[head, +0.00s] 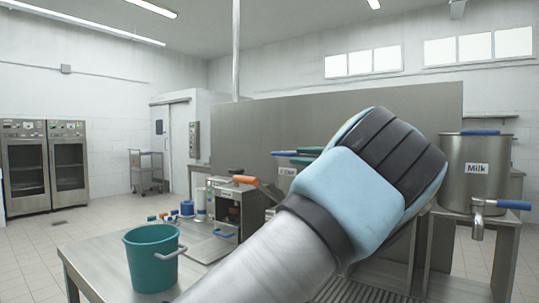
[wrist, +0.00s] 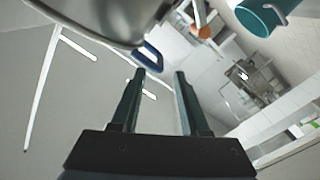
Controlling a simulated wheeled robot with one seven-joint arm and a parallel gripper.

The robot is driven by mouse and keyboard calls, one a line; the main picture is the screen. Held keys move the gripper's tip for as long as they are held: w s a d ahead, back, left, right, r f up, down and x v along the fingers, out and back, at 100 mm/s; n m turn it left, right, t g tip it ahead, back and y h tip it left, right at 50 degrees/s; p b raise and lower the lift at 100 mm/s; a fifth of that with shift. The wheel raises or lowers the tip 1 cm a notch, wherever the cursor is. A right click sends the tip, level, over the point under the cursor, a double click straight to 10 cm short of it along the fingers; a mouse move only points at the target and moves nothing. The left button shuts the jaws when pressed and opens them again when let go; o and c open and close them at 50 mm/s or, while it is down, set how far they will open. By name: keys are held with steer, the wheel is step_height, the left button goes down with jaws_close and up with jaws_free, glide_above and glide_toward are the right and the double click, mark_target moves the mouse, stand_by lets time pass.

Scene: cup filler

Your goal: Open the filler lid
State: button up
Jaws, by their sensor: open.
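In the wrist view my gripper (wrist: 160,73) is open, with two dark fingers apart and nothing between them. A blue loop handle (wrist: 150,50) shows just past the tip of the left finger. It adjoins a rounded steel vessel or lid (wrist: 105,15) at the top left, which I take to be part of the filler. I cannot tell whether the lid is fully shut.
A teal bucket (head: 151,257) stands on the steel table (head: 95,262). A steel milk tank (head: 475,170) with a blue-handled tap stands right. Open floor lies left.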

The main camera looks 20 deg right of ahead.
mark_target(272, 154)
steer(key=p+x, duration=0.4)
steer(key=x, duration=0.5)
steer(key=shift+w+a, duration=0.1)
steer(key=shift+w, duration=0.05)
steer(key=shift+w+a, duration=0.25)
steer(key=shift+w, duration=0.25)
jaws_close()
stand_by(0.7)
